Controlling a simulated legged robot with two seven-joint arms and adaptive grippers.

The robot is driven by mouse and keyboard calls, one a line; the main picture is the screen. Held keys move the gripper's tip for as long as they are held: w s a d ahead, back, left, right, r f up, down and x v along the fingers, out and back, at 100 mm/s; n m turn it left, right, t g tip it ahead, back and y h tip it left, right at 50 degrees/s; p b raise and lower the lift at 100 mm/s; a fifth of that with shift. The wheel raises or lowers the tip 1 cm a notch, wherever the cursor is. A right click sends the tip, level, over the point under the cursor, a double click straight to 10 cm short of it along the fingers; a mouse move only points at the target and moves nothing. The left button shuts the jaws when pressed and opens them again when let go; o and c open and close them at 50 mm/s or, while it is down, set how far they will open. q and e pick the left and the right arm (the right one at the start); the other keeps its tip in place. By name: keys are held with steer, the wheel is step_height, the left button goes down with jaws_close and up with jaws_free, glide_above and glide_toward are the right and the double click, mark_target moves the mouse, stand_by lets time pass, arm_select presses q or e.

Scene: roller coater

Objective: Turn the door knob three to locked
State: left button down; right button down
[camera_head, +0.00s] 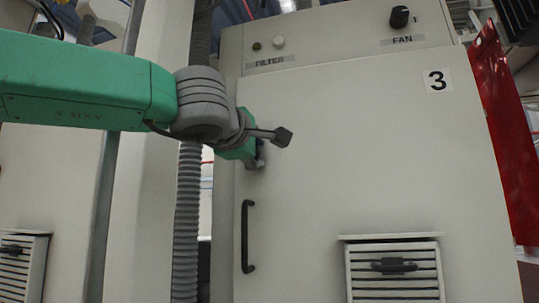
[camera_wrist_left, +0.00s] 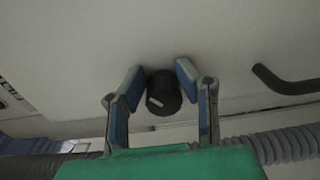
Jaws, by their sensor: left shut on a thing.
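The door with the number 3 label (camera_head: 437,80) is a large pale cabinet panel, and it looks closed in the head view. My left gripper (camera_head: 258,158) is against the door's upper left, above the black handle. In the left wrist view the round dark door knob (camera_wrist_left: 164,92) is between the two blue-padded fingers of the left gripper (camera_wrist_left: 160,78), which are shut on it. A pale pointer mark on the knob shows toward the picture's left side. In the head view the knob is hidden behind the gripper. My right gripper is in neither view.
A black bar handle (camera_head: 247,237) is below the gripper; it also shows in the wrist view (camera_wrist_left: 285,83). Above the door are the FILTER buttons (camera_head: 278,41) and the FAN knob (camera_head: 399,17). A louvred vent (camera_head: 395,270) is low on the door. A grey corrugated hose (camera_head: 187,225) runs at left.

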arm_select(q)
steer(key=n, duration=0.2)
steer(key=a+n+b, duration=0.1)
steer(key=n, duration=0.2)
steer(key=shift+w+a, duration=0.2)
steer(key=c, duration=2.3)
jaws_free()
steer(key=shift+w+f+n, duration=0.15)
steer(key=shift+f+n, duration=0.1)
steer(key=shift+n, duration=0.65)
steer(key=shift+a+f+n+b, duration=0.1)
steer(key=shift+a+n+b, duration=0.4)
steer(key=shift+n, duration=0.5)
jaws_close()
steer(key=shift+n, duration=0.5)
steer(key=shift+d+n, duration=0.2)
steer(key=shift+n, duration=0.1)
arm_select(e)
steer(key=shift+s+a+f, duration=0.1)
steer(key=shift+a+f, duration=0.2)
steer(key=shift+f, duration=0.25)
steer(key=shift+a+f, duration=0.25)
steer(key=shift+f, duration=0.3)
arm_select(q)
steer(key=shift+d+r, duration=0.1)
steer(key=shift+r, duration=0.1)
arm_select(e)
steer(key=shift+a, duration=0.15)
